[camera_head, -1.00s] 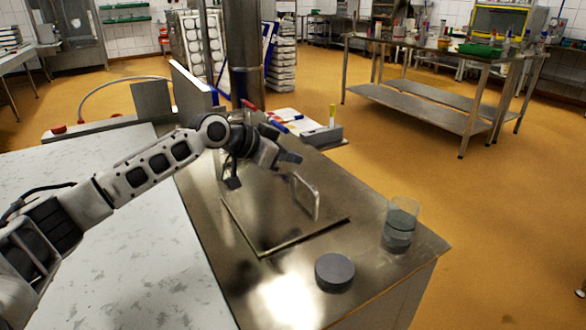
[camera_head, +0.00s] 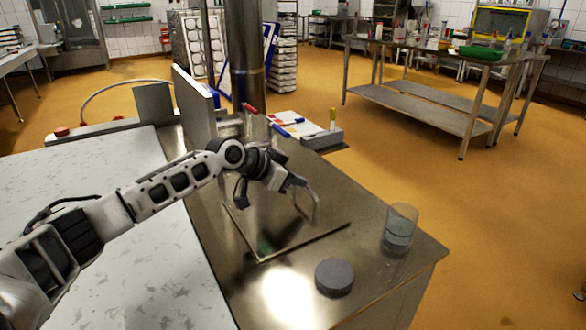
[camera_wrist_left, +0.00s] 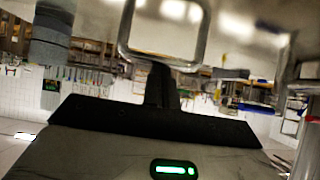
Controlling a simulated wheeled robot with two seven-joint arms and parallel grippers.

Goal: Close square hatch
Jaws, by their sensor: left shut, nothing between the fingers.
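The square hatch (camera_head: 255,225) is set in the steel counter top. A dark line marks its front and left edges. In the head view I cannot tell clearly how far its lid is from flush. A rounded metal loop handle (camera_head: 316,207) stands up over the hatch; it also shows large in the wrist view (camera_wrist_left: 165,56). My left gripper (camera_head: 297,181) is shut and empty beside the handle, with its fingertips (camera_wrist_left: 161,70) at the loop's bar in the wrist view. I cannot tell whether they touch. My right gripper is out of view.
A dark grey disc (camera_head: 334,277) and a clear beaker with grey contents (camera_head: 399,230) stand on the counter's near right. A white marbled surface (camera_head: 130,260) lies to the left. A grey tray with pens (camera_head: 318,137) is at the far end.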

